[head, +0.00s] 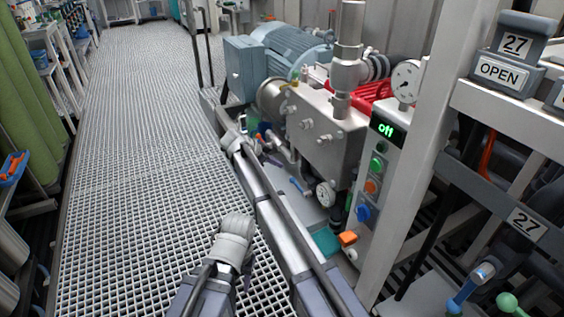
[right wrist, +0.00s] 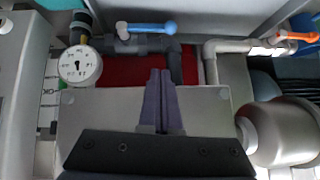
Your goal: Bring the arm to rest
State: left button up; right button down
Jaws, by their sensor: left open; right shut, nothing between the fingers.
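My left gripper (head: 234,240) is low in the middle of the head view, over the grated floor. Its fingers are hard to make out there; it is open and I see nothing held in it. My right gripper (right wrist: 158,100) is in the middle of the right wrist view. Its two dark fingers are closed together with nothing between them, in front of a grey metal block (right wrist: 205,108). I cannot tell whether the fingers touch the block. I cannot make out the right fingers in the head view.
A pump skid with a blue-grey motor (head: 290,50) and a control box (head: 378,175) reading "off" stands to the right. A gauge (right wrist: 80,66), a blue handle (right wrist: 146,27) and an orange handle (right wrist: 297,36) lie near my right fingers. The grated aisle (head: 140,110) is clear.

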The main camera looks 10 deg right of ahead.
jog(key=w+d+r+n+t+h, duration=0.1)
jog(key=w+d+r+t, duration=0.35)
jog(key=r+t, duration=0.4)
jog(key=s+a+r+n+t+y, duration=0.3)
jog(key=a+r+n+t+y, duration=0.3)
jog(key=r+n+y, duration=0.25)
jog(key=s+a+f+n+g+y, duration=0.3)
jog(key=s+f+n+g+y, duration=0.5)
jog(key=s+f, duration=0.7)
jog(key=s+d+f+m+g+h, duration=0.1)
jog(key=s+d+f+g+h, duration=0.25)
jog(key=s, duration=0.45)
jog(key=s+d+f+m+g+h, duration=0.1)
jog(key=s+d+f+g+h, duration=0.15)
jog(key=s+d, duration=0.35)
jog(key=s+d+f+m+g+h, duration=0.1)
jog(key=s+d+f+g+h, duration=0.2)
jog(key=s, duration=0.6)
jog(key=s+a+n+g, duration=0.2)
jog(key=s+a+n, duration=0.25)
jog(key=a, duration=0.55)
notch_tip(320, 180, up, 32)
jog(key=p, duration=3.1)
jog(key=shift+s+a+m, duration=0.3)
jog(key=shift+s+a, duration=0.1)
